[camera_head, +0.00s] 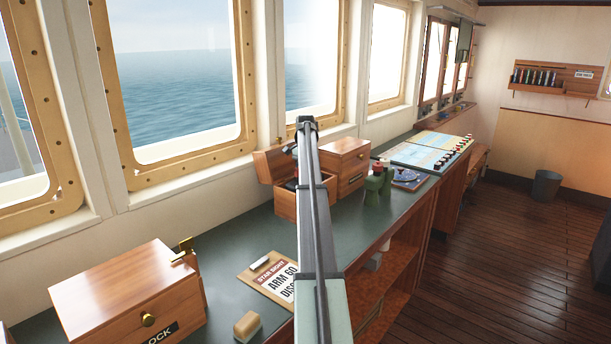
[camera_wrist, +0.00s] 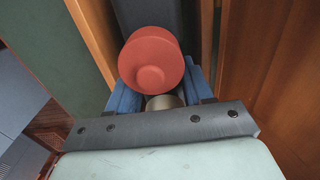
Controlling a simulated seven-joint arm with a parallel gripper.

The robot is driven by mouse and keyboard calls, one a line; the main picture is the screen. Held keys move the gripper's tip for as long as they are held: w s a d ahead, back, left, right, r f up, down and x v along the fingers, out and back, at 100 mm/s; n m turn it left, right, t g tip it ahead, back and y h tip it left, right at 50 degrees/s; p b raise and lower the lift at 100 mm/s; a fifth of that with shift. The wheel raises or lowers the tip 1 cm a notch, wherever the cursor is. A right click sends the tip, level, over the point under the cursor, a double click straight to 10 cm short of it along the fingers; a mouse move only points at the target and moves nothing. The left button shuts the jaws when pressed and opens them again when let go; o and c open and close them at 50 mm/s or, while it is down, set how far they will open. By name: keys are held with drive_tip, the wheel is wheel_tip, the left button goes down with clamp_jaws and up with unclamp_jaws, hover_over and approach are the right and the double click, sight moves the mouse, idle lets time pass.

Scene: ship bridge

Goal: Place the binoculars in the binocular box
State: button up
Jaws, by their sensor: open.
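An open wooden box (camera_head: 287,206), its lid (camera_head: 272,163) tilted up, stands on the green counter beyond my arm; a dark, reddish thing shows inside. A green object with a red top (camera_head: 374,183) stands to its right and may be the binoculars; I cannot tell for sure. My gripper (camera_wrist: 162,95) is open in the wrist view, its blue fingers on either side of a red round end (camera_wrist: 152,62) with a raised centre. A metallic cylinder shows below this end. Wooden edges flank it. In the head view my arm hides the gripper.
A closed wooden box (camera_head: 347,151) stands behind the open box. A larger box (camera_head: 130,290) with a brass knob is at front left. A clipboard sign (camera_head: 271,281) and a wood-and-pale block (camera_head: 247,326) lie nearer. Charts (camera_head: 427,152) lie farther along the counter. Windows line the left.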

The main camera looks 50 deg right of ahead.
wheel_tip(320, 180, up, 12)
drive_tip(key=shift+r, duration=0.15)
idle(0.4)
